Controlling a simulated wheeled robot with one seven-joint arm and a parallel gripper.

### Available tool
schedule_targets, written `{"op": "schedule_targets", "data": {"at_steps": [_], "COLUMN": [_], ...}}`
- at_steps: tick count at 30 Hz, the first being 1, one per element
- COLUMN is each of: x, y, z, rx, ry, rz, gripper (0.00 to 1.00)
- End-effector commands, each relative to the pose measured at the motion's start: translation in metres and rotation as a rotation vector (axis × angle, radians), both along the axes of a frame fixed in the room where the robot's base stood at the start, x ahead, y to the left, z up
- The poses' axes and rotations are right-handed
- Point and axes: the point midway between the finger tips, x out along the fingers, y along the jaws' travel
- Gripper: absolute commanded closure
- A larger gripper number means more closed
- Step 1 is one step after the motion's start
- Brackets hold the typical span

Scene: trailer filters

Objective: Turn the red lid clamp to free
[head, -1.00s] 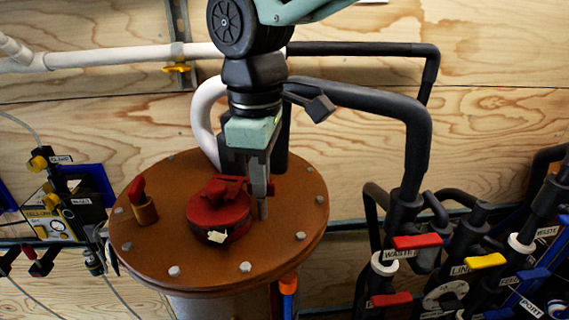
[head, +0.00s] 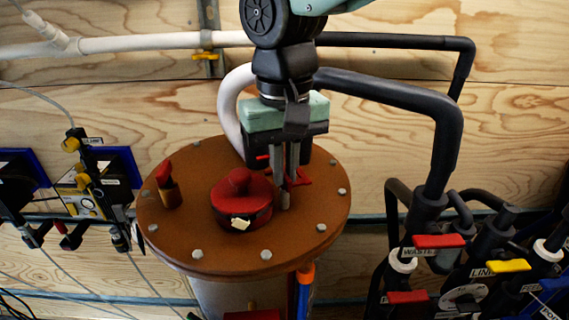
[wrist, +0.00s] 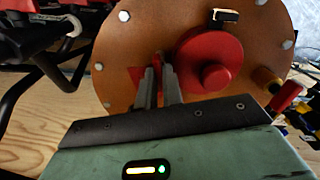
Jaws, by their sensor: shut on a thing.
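The brown round lid (head: 190,235) sits on top of a drum and shows large in the wrist view (wrist: 118,50). A red round cap with a knob (head: 241,200) stands on it; it also shows in the wrist view (wrist: 213,62). Beside the cap is the red lid clamp (head: 301,180), its red parts showing on both sides of my fingers; a red piece also shows in the wrist view (wrist: 136,78). My gripper (head: 284,190) points down and is shut on the clamp. The fingers hide the clamp's middle, so its exact angle is unclear.
A small red-handled valve (head: 168,188) stands at the lid's left. Bolts ring the rim. A white hose (head: 231,100) and a black pipe (head: 440,140) run behind and right. Valves with coloured handles (head: 438,241) crowd the lower right, and a panel (head: 85,195) is left.

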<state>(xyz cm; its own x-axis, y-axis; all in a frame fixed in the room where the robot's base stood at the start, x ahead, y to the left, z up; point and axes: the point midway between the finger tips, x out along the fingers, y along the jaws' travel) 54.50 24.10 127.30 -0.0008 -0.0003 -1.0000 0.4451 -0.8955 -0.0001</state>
Motion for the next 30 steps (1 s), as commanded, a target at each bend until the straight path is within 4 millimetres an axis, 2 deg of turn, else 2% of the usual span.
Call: {"op": "schedule_targets", "data": {"at_steps": [6, 15, 30], "x": [0.0005, 0.0010, 0.0013], "y": [0.0005, 0.0003, 0.0002], "z": [0.0014, 0.0015, 0.0016], "rx": [0.003, 0.004, 0.004], "ry": [-0.003, -0.004, -0.004], "rz": [-0.187, -0.374, -0.466], "gripper": [1.00, 1.00, 1.00]}}
